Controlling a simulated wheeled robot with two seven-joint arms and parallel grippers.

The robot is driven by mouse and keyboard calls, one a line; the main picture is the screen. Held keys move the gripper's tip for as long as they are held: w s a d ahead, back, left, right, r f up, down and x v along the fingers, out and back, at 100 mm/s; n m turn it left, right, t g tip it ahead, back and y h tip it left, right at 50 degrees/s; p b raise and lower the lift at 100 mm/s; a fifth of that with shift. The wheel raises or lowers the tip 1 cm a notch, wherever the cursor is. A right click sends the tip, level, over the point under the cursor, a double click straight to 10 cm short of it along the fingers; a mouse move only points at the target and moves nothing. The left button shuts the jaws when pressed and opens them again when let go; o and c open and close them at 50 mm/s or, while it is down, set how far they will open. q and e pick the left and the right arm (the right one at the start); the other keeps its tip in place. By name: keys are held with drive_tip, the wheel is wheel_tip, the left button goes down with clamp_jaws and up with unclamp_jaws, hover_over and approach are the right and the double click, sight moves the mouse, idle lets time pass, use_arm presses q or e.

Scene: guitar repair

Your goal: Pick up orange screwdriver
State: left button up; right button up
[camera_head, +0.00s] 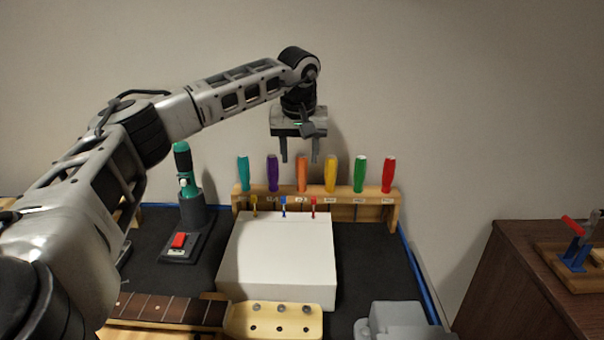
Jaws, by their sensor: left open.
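The orange screwdriver (302,172) stands upright in the wooden rack (395,212), between the purple screwdriver (272,172) and the yellow one (331,173). Only its handle shows clearly above the rack. My left gripper (300,157) points down with its two fingers apart and nothing between them. In the picture it is just above the orange handle, with the fingertips near the handle's top. I cannot tell the exact depth between them. My right gripper is not in view.
Teal, green and red screwdrivers also stand in the rack. A white box (277,262) with small coloured pegs behind it is in front. A green tool (184,170) stands in a dark holder at left. A guitar neck (170,309) lies in front. A brown cabinet (520,280) is at right.

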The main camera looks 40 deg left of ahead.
sight(302, 171)
use_arm(q)
drive_tip(key=shift+w+p+x, duration=0.1)
drive_tip(key=shift+p+x, duration=0.2)
drive_tip(key=shift+x, duration=1.15)
drive_tip(key=shift+w+p+x, duration=0.15)
drive_tip(key=shift+p+x, duration=0.15)
drive_tip(key=shift+x, duration=1.2)
drive_tip(key=shift+d, duration=0.1)
clamp_jaws()
